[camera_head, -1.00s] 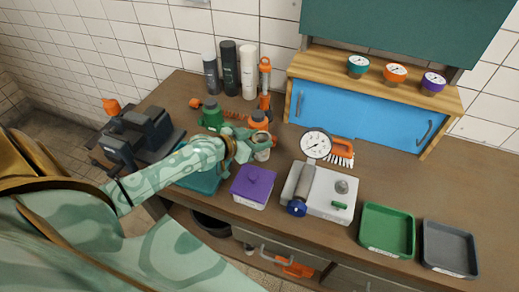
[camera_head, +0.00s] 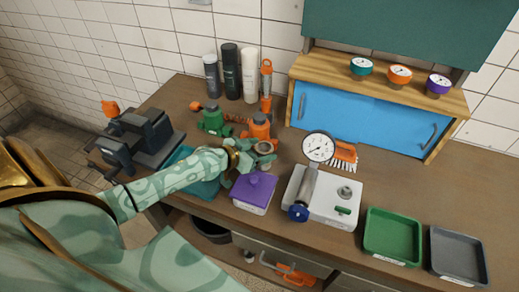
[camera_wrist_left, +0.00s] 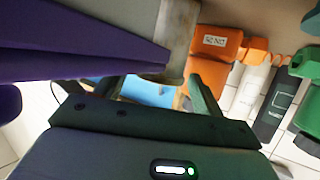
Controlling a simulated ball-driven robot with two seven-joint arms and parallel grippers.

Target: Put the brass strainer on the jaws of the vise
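The brass strainer (camera_head: 265,148) is a short, dull metal cylinder standing on the bench behind the purple-lidded tub. My left gripper (camera_head: 247,158) is close to its left side and hides part of it. In the left wrist view the strainer (camera_wrist_left: 181,42) is just beyond the gripper (camera_wrist_left: 160,85); the fingers are spread apart, and I cannot tell whether one touches it. The vise (camera_head: 142,136) is dark grey and stands at the bench's left end, with an orange part at its top. My right gripper is not in view.
The purple tub (camera_head: 254,190) is close in front of the gripper. A teal container (camera_head: 206,187) is under my left arm. A gauge (camera_head: 319,147) and white box (camera_head: 338,205) are to the right.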

